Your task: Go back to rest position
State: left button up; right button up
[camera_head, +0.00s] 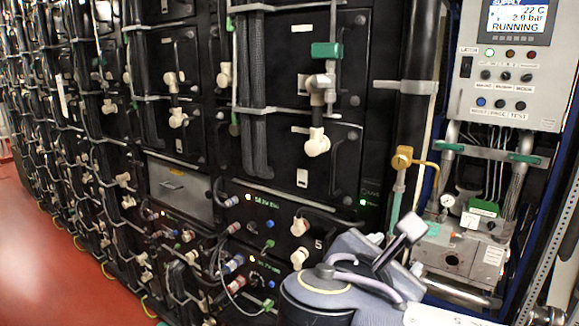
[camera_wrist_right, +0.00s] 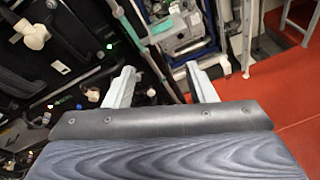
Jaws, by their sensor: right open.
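My right arm (camera_head: 345,280) shows at the bottom of the head view, in front of the battery racks. In the right wrist view my right gripper (camera_wrist_right: 162,82) is open, with its two pale fingers well apart and nothing between them. Beyond its fingers are dark rack fronts and the supply unit's pipework, apart from the fingertips as far as I can tell. My left gripper is in neither view.
Black battery racks (camera_head: 300,95) with cables and white connectors fill the left and middle. A grey control panel (camera_head: 500,70) reading RUNNING stands at the right, with pipes and a valve box (camera_head: 465,258) below. Red floor (camera_head: 35,250) is clear at left.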

jog(key=s+d+f+m+g+y+b, duration=0.1)
jog(key=s+d+f+m+g+y, duration=0.25)
jog(key=d+f+m, duration=0.4)
jog(key=s+d+f+m+g+y, duration=0.2)
jog(key=s+d+f+m+g, duration=0.25)
jog(key=f, duration=0.65)
jog(key=s+a+f+m+t+y+b, duration=0.1)
jog(key=s+a+f+m+y, duration=0.4)
jog(key=m, duration=0.9)
notch_tip(320, 180, down, 2)
jog(key=shift+s+a+f+t+y, duration=0.15)
jog(key=shift+s+a+t+y, duration=0.25)
jog(key=shift+s+y, duration=0.6)
